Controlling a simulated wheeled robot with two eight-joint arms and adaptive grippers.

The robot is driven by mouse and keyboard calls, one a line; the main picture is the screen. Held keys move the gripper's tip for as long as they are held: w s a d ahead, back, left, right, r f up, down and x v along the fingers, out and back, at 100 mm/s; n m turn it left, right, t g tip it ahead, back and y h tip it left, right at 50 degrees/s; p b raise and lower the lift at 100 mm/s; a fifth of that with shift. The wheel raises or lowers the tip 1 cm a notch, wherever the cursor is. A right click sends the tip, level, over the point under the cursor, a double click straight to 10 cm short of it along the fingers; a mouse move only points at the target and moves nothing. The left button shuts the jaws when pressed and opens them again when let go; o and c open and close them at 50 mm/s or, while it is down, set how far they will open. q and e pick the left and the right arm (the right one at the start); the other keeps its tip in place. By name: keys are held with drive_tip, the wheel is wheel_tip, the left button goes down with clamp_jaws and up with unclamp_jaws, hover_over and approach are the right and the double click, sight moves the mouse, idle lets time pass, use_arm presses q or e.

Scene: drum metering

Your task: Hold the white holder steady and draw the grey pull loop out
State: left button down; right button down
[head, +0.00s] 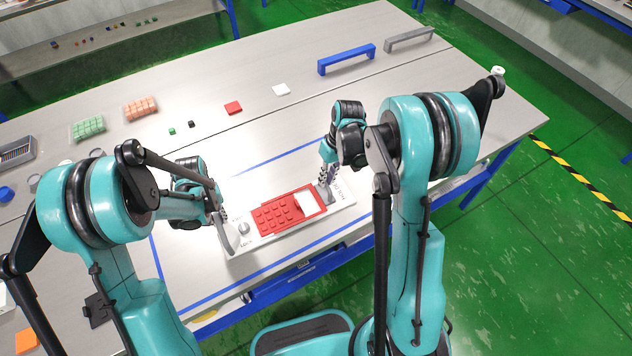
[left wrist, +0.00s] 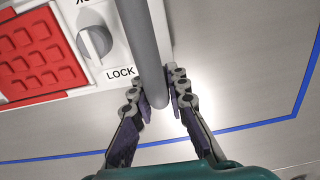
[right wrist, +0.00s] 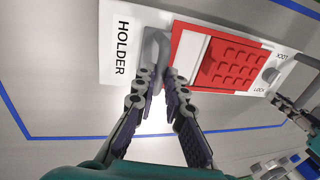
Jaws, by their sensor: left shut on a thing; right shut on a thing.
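The white holder (head: 340,208) lies flat on the table, with a red panel (head: 282,210) of raised squares in it. The word HOLDER is at its right end, and a grey knob (left wrist: 95,43) with the word LOCK is near its left end. My left gripper (left wrist: 173,92) is shut on the grey pull loop (left wrist: 146,60), a bar across the holder's left end. My right gripper (right wrist: 163,82) is shut on a grey grip (right wrist: 156,46) beside the HOLDER lettering. In the head view, a white patch (head: 305,203) shows on the red panel's right part.
Blue lines (head: 272,157) on the table frame the holder. Blue (head: 346,60) and grey (head: 409,39) handle-shaped bars stand at the back. Green (head: 88,128) and orange (head: 140,108) pieces sit in trays at back left. The table around the holder is mostly clear.

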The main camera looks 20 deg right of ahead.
use_arm(q)
drive_tip(key=shift+a, duration=0.15)
use_arm(e)
drive_tip(key=shift+w+d, duration=0.15)
drive_tip(key=shift+d, duration=0.7)
drive_tip(key=shift+w+d, duration=0.1)
drive_tip(key=shift+d, duration=0.75)
drive_tip(key=c, duration=1.6)
unclamp_jaws()
drive_tip(key=shift+r, duration=0.1)
drive_tip(key=r, duration=0.4)
drive_tip(key=d+r, duration=0.1)
drive_tip(key=r, duration=0.2)
drive_tip(key=d+r, duration=0.1)
drive_tip(key=r, duration=0.3)
drive_tip(key=shift+w+d+r, duration=0.1)
drive_tip(key=shift+w+r, duration=0.1)
drive_tip(key=shift+r, duration=0.1)
